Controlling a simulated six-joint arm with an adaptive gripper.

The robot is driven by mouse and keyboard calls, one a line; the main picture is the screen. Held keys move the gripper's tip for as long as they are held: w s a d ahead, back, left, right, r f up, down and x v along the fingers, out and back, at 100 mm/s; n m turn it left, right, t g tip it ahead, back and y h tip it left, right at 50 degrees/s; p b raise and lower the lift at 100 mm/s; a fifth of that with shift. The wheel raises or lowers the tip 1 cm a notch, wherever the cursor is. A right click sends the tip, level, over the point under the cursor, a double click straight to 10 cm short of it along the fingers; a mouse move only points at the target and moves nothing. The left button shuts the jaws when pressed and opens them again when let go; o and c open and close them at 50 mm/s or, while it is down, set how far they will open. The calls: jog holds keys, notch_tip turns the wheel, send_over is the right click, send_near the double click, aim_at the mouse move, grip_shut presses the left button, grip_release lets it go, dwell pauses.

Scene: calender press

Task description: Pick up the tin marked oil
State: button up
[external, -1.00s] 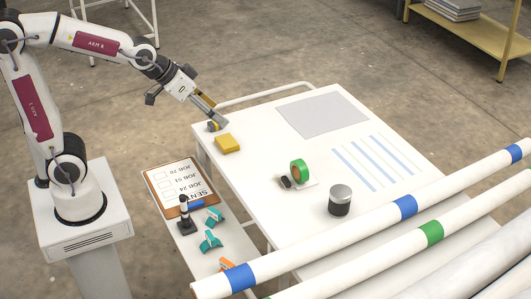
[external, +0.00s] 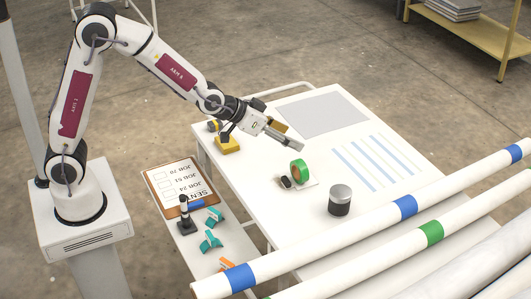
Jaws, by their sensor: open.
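A short round tin (external: 340,201) with a dark body and a silver lid stands upright on the white table, right of the green tape roll. I cannot read any marking on it from here. My gripper (external: 291,138) is over the table, up and to the left of the tin and clear of it. It points down to the right, its jaws are open, and I see nothing held in it.
A green tape roll (external: 298,169) and a small dark item (external: 285,182) lie between gripper and tin. A yellow block (external: 228,145) sits at the left edge. Long white rolls (external: 330,245) cross the front. A grey mat (external: 320,115) lies behind.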

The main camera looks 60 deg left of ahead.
jog(key=t, duration=0.1)
send_over(333, 198)
jog(key=s+a, duration=0.4)
jog(key=s, duration=0.1)
notch_tip(333, 198, down, 10)
jog(key=r, duration=0.1)
jog(key=d+f, duration=0.1)
jog(key=f, duration=0.2)
jog(key=w+d+f+t, duration=0.1)
jog(key=f, duration=0.3)
jog(key=d+f+t+y, duration=0.1)
jog(key=f, duration=0.2)
jog(key=shift+w+f, duration=0.35)
jog(key=shift+x, duration=1.3)
jog(key=shift+d+x, duration=0.15)
jog(key=shift+x, duration=0.6)
jog(key=shift+d+x, duration=0.15)
jog(key=shift+x, duration=1.65)
